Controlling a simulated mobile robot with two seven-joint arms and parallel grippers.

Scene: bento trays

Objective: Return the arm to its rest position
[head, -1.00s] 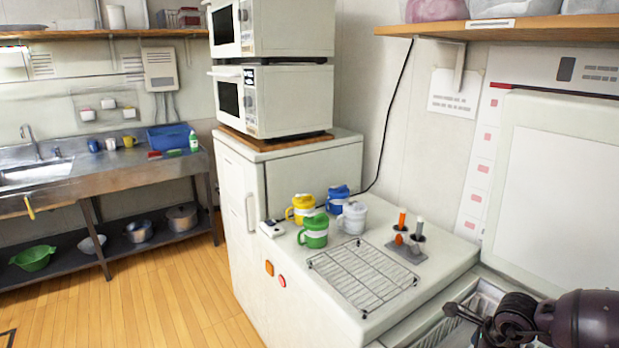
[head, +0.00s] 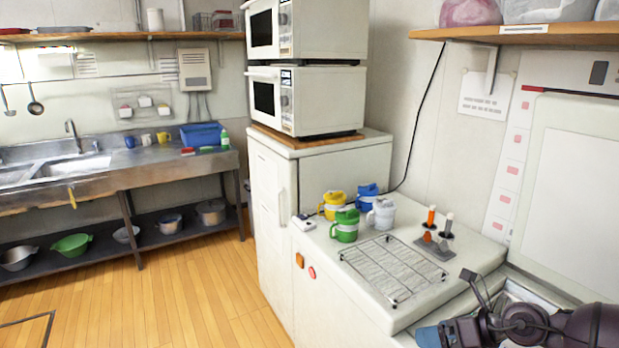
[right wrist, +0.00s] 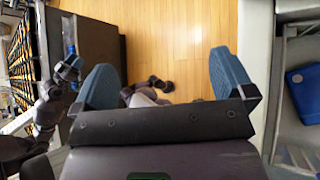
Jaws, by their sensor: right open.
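My right arm comes in at the lower right of the head view, with its gripper (head: 440,334) low at the bottom edge, in front of the white counter. In the right wrist view the two blue fingers of my right gripper (right wrist: 165,85) are spread wide with nothing between them. Wooden floor and dark parts of my own body show beyond the fingers. My left gripper does not show in the head view.
A white counter (head: 405,318) holds a wire rack (head: 390,268), a green cup (head: 345,225), a yellow cup (head: 332,205), a blue cup (head: 366,197) and a white cup (head: 382,214). A grey holder (head: 437,244) stands beside them. Open floor (head: 190,300) lies to the left.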

